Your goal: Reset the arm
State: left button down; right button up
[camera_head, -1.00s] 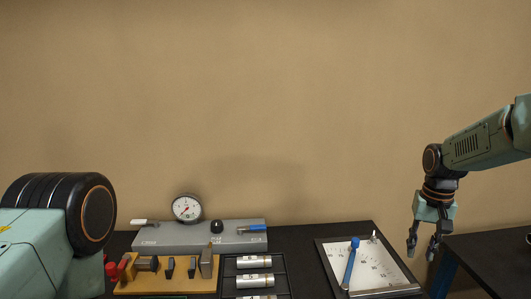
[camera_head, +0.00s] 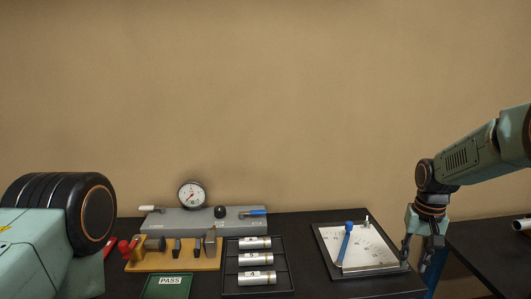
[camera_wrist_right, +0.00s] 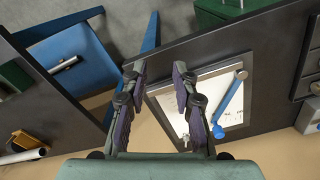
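My right gripper (camera_head: 420,252) hangs fingers-down at the right edge of the dark table, beside the framed white sheet (camera_head: 377,257). In the right wrist view its two fingers (camera_wrist_right: 160,88) are spread apart with nothing between them. The sheet also shows there (camera_wrist_right: 205,85), with a blue-handled tool (camera_wrist_right: 230,100) on it. In the head view, part of my left arm fills the lower left, and my left gripper is out of view.
A grey panel with a dial gauge (camera_head: 192,195) stands at the back. In front are a wooden tool block (camera_head: 150,264), a black rack (camera_head: 231,277) of silver cylinders and a green PASS box (camera_head: 168,287). A second dark table (camera_head: 490,252) stands at right, across a gap.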

jog(key=s+a+f+n+b, duration=0.1)
jog(key=s+a+f+b, duration=0.3)
jog(key=f, duration=0.6)
jog(key=s+a+f+b, duration=0.2)
jog(key=s+f+b, duration=0.1)
jog(key=s+f, duration=0.55)
jog(key=s+a+f+n+b, duration=0.1)
jog(key=s+a+f+b, duration=0.25)
jog(key=f, duration=0.75)
jog(key=s+a+f+b, duration=0.1)
jog(key=s+f+b, duration=0.1)
jog(key=s, duration=0.5)
jog(key=s+a+f+n+b, duration=0.1)
jog(key=s+f+b, duration=0.2)
jog(key=s+f, duration=0.2)
jog(key=s+a+f+b, duration=0.1)
jog(key=s+f+b, duration=0.2)
jog(key=s, duration=0.8)
jog(key=shift+s+f, duration=0.15)
jog(key=shift+f, duration=0.1)
